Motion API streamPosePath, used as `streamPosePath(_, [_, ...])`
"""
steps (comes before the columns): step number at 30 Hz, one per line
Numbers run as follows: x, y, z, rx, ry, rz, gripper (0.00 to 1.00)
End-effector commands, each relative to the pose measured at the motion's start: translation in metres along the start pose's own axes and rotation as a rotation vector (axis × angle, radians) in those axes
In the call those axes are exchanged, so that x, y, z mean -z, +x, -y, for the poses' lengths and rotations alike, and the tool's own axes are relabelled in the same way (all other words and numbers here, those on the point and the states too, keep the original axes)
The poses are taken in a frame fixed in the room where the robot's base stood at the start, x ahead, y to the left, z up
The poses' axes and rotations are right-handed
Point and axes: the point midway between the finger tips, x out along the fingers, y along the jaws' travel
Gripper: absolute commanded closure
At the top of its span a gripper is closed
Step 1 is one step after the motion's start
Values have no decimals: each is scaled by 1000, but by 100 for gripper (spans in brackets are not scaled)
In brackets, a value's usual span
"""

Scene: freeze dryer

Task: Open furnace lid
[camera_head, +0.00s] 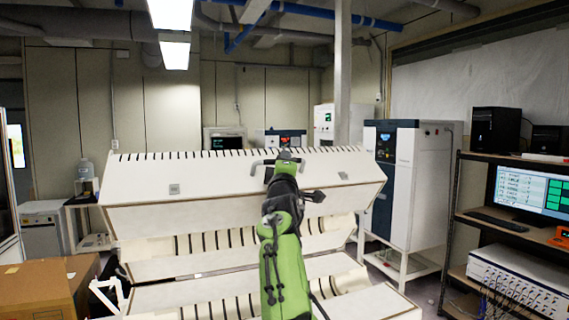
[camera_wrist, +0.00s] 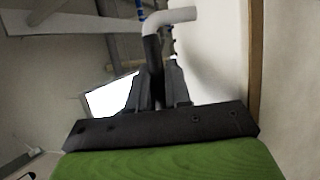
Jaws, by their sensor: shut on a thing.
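The furnace (camera_head: 170,298) is a long white body with rows of dark slots. Its lid (camera_head: 225,215), a broad white panel with slots along the top edge, stands raised and tilted, with slotted surfaces showing below it. A grey bent handle (camera_head: 257,163) is at the lid's top edge, and its curved end shows in the wrist view (camera_wrist: 172,17). My gripper (camera_head: 286,158) is at the handle, and in the wrist view its dark fingers (camera_wrist: 159,80) are closed around the handle's dark lower part. My green arm hides part of the lid's middle.
A white and dark blue cabinet (camera_head: 427,185) stands behind right. A shelf rack (camera_head: 455,215) with a monitor (camera_head: 533,192) and devices is at the right. A cardboard box (camera_head: 40,290) is at the lower left. Pipes and a lamp (camera_head: 172,30) hang overhead.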

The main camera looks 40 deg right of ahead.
Motion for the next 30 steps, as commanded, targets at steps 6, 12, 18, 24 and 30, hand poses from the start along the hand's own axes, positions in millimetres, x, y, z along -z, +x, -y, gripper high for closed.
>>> streamPosePath(6, [-8, -22, 12, -41, 15, -1, 100])
streamPosePath(12, [-16, -40, 16, -80, 32, 0, 100])
streamPosePath(18, [-19, -47, 13, -98, 39, 0, 100])
streamPosePath(24, [-18, -47, 10, -99, 40, 0, 100])
streamPosePath(30, [-18, -46, 10, -99, 40, 0, 70])
